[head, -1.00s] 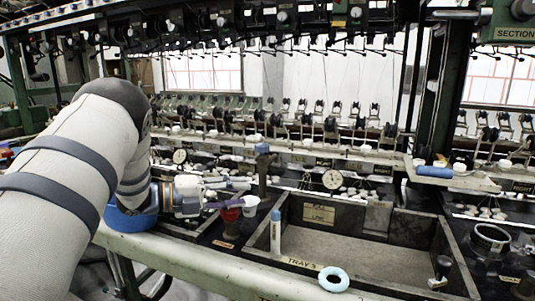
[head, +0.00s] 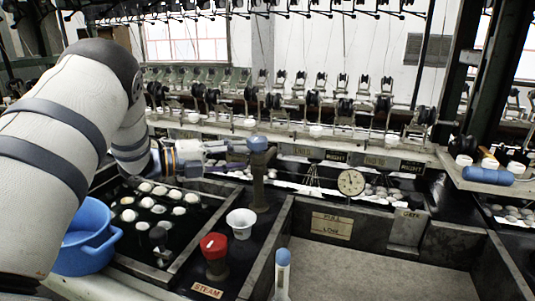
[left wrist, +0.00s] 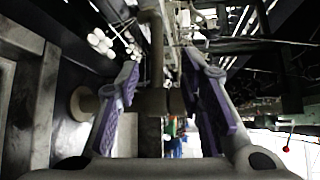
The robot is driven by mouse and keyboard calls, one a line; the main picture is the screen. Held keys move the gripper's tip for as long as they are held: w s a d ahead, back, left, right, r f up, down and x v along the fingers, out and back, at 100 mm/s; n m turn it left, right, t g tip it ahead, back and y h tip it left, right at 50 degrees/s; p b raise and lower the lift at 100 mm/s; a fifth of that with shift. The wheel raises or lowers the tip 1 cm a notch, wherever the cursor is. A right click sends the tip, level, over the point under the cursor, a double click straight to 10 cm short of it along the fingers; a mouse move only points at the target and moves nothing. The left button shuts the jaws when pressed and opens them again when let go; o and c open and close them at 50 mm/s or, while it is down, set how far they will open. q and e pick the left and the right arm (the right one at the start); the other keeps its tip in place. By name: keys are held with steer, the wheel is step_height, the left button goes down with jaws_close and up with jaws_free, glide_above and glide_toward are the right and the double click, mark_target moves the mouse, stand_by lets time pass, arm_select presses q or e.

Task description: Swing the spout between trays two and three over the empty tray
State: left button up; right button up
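The spout (head: 258,185) is a tan-brown post with a blue cap, standing on the divider between two trays. The empty tray (head: 360,272), with a bare grey floor, is to its right; the tray (head: 180,262) to its left holds dark water and several white cocoons. My left gripper (head: 240,160) reaches in from the left at the height of the spout's upper part, just below the cap. In the left wrist view its purple fingers (left wrist: 163,75) are apart, with the tan spout (left wrist: 155,102) showing between them; contact cannot be told. My right gripper is not in view.
A red-topped steam valve (head: 214,246) and a white cup (head: 241,223) stand on the divider in front of the spout. A blue basin (head: 88,240) is below my left arm. A white, blue-capped bottle (head: 282,272) stands at the empty tray's near left corner. A dial gauge (head: 351,182) is behind.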

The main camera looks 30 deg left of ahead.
mark_target(268, 153)
arm_select(q)
steer(key=x, duration=0.8)
steer(key=shift+s+f+b, duration=0.1)
steer(key=shift+f+b, duration=0.2)
steer(key=shift+b, duration=0.1)
steer(key=shift+w+d+r, duration=0.1)
steer(key=shift+w+d, duration=0.1)
steer(key=shift+w, duration=0.25)
jaws_close()
